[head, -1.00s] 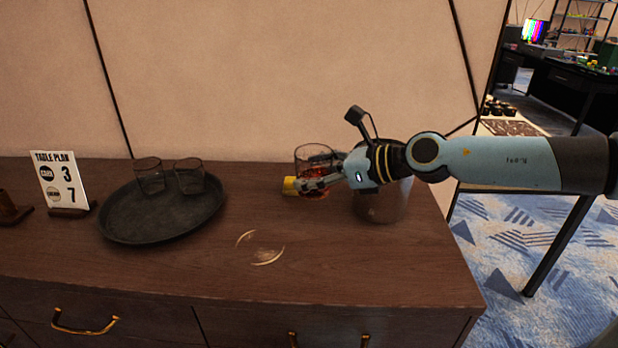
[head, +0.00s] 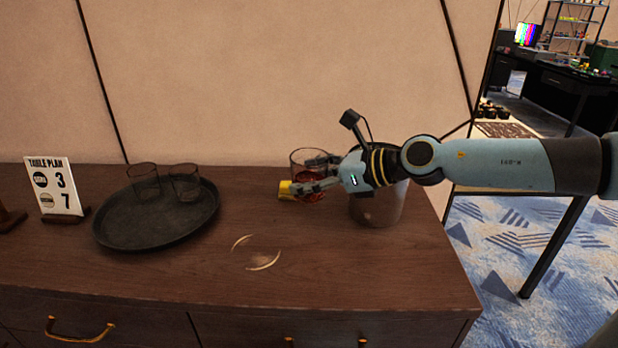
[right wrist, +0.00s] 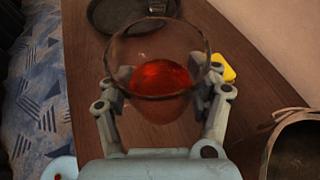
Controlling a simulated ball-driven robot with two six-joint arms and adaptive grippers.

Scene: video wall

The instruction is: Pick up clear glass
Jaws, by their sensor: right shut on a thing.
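A clear glass with red liquid (head: 309,160) stands at the back right of the wooden sideboard. In the right wrist view the glass (right wrist: 160,80) sits between the two fingers, its round rim facing the camera. My right gripper (head: 322,178) reaches in from the right and is shut on this glass; the fingers (right wrist: 162,88) touch it on both sides. Two more clear glasses, a left one (head: 143,182) and a right one (head: 186,183), stand on a dark round tray (head: 150,232). My left gripper is not in view.
A yellow object (head: 286,191) lies just left of the held glass. A metal bucket (head: 380,208) stands right beside it, partly behind my arm. A table plan sign (head: 55,187) stands at far left. The sideboard's (head: 330,265) front middle is clear except for a pale ring-shaped mark (head: 256,253).

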